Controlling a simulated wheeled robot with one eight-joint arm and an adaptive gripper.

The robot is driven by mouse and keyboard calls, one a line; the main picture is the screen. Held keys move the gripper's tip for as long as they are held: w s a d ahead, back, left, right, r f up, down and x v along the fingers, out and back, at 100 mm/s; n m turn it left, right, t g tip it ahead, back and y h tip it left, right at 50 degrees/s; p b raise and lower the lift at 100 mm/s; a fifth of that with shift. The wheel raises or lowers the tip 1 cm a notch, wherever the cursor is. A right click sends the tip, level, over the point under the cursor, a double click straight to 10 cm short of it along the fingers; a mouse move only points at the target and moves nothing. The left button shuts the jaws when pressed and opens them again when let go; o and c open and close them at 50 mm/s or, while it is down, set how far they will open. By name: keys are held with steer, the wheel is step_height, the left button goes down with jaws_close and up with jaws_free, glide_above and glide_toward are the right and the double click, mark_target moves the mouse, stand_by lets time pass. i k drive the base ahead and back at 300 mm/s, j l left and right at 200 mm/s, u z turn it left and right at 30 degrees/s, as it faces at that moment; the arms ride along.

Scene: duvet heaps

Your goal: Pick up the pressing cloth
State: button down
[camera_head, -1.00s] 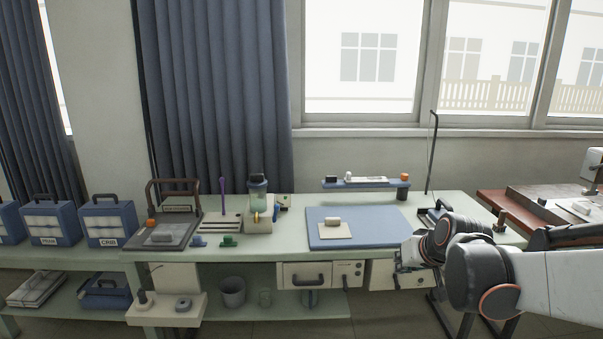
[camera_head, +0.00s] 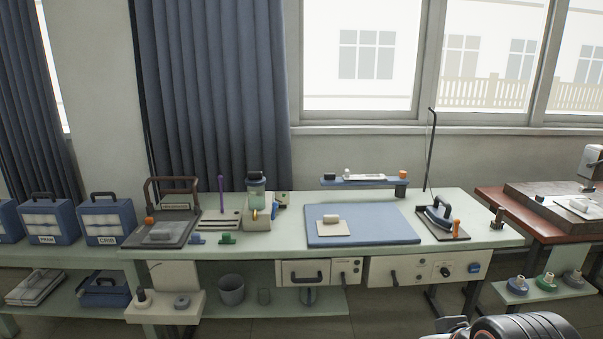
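A small beige square cloth (camera_head: 326,230), which looks like the pressing cloth, lies flat on the blue pad (camera_head: 385,225) in the middle of the green table. A small white block-like piece (camera_head: 331,219) sits on the cloth and covers part of it. Only a dark, rounded part of my arm shows at the bottom right edge. My gripper's fingers are out of view, and nothing of mine touches the cloth.
An iron (camera_head: 439,213) rests on a stand right of the pad, beside a thin upright pole (camera_head: 431,150). A low blue shelf (camera_head: 365,183) stands behind the pad. The pad's front is clear.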

mark_target(330, 225)
steer(key=i+j, duration=0.15)
steer(key=j, duration=0.25)
steer(key=i+j, duration=0.2)
steer(key=j, duration=0.15)
steer(key=i+j, duration=0.15)
steer(key=j, duration=0.25)
steer(key=i+j+z, duration=0.1)
steer(key=j, duration=0.3)
steer(key=i+j+z, duration=0.1)
steer(key=z, duration=1.35)
